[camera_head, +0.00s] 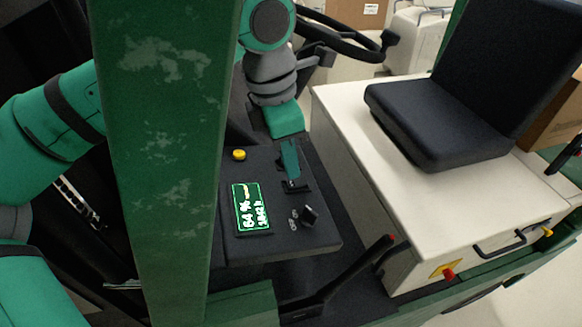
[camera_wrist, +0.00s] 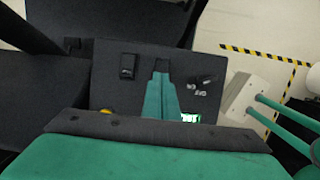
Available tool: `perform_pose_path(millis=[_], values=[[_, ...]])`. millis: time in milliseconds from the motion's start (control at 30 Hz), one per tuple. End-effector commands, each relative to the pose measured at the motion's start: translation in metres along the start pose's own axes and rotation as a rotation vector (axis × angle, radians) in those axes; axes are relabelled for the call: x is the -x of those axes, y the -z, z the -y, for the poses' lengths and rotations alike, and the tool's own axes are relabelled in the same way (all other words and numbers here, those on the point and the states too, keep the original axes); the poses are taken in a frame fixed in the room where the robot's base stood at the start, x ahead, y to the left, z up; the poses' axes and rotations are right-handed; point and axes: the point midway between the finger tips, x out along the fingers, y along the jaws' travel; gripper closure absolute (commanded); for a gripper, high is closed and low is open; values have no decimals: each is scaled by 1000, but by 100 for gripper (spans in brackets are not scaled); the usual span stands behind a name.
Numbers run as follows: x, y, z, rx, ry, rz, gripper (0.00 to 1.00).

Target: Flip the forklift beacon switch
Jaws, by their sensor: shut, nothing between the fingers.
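The dark control panel (camera_head: 272,245) carries a black switch-like part (camera_head: 310,215) beside small pale icons, also visible in the wrist view (camera_wrist: 207,80). A black rocker-like switch in a raised frame (camera_wrist: 128,66) shows on the panel in the wrist view; my gripper seems to hide it in the head view. I cannot read which one is the beacon switch. My gripper (camera_head: 293,184) is shut and empty, pointing down at the panel. In the wrist view its fingertips (camera_wrist: 162,67) lie between the two switches. I cannot tell whether they touch the panel.
A yellow button (camera_head: 239,155) and a lit display (camera_head: 250,207) sit on the panel's left part. A green post (camera_head: 165,160) stands in front on the left. A black seat (camera_head: 440,120) on a cream housing (camera_head: 345,120) is at the right. A steering wheel (camera_head: 345,40) is behind.

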Motion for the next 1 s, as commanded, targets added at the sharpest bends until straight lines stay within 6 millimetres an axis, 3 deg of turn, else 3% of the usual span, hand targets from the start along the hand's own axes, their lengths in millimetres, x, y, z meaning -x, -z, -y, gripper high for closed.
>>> perform_pose_path(millis=[300,500,700,1000], values=[[69,0,-1,4,-6,9,100],[102,0,-1,3,-5,9,100],[116,0,-1,1,-4,10,100],[118,0,-1,1,-4,10,100]])
